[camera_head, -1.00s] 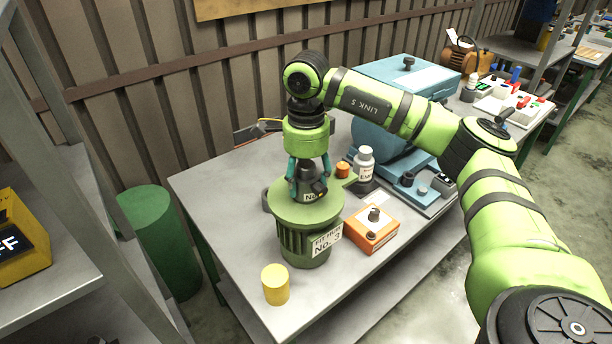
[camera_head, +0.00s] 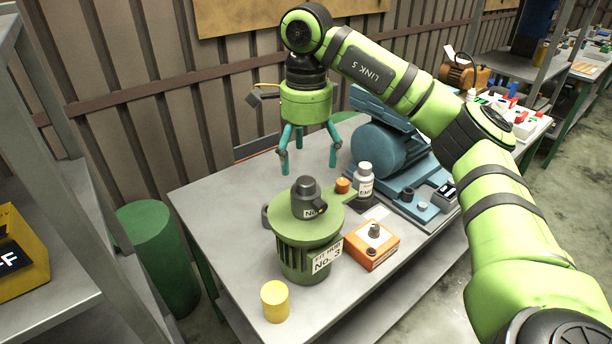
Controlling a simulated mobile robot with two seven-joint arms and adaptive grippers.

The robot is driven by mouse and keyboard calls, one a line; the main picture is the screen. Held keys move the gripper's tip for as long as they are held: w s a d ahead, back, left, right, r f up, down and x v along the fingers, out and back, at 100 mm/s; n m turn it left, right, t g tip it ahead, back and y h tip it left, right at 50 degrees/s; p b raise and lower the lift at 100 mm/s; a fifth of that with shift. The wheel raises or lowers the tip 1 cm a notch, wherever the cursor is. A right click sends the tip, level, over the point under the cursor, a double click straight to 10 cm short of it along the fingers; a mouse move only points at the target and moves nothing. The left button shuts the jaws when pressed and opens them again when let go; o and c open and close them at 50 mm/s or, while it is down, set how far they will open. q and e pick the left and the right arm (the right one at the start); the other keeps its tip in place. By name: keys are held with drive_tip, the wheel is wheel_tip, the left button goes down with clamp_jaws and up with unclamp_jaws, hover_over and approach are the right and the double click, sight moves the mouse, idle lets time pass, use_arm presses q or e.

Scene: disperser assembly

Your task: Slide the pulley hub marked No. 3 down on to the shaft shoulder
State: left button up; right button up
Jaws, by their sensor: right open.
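The dark grey pulley hub (camera_head: 306,192), with a white label starting "No", sits on top of the green motor (camera_head: 304,259). The motor stands upright on the table and has a white tag reading "FIT HUB No. 3". The shaft is hidden by the hub, so I cannot tell whether the hub rests on the shoulder. My right gripper (camera_head: 309,164) is open and empty, with its teal fingers spread above and behind the hub, clear of it. My left gripper is not in view.
A green drum (camera_head: 155,255) stands left of the table. The table's left part is clear.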

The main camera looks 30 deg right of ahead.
drive_tip(key=shift+r, duration=1.2)
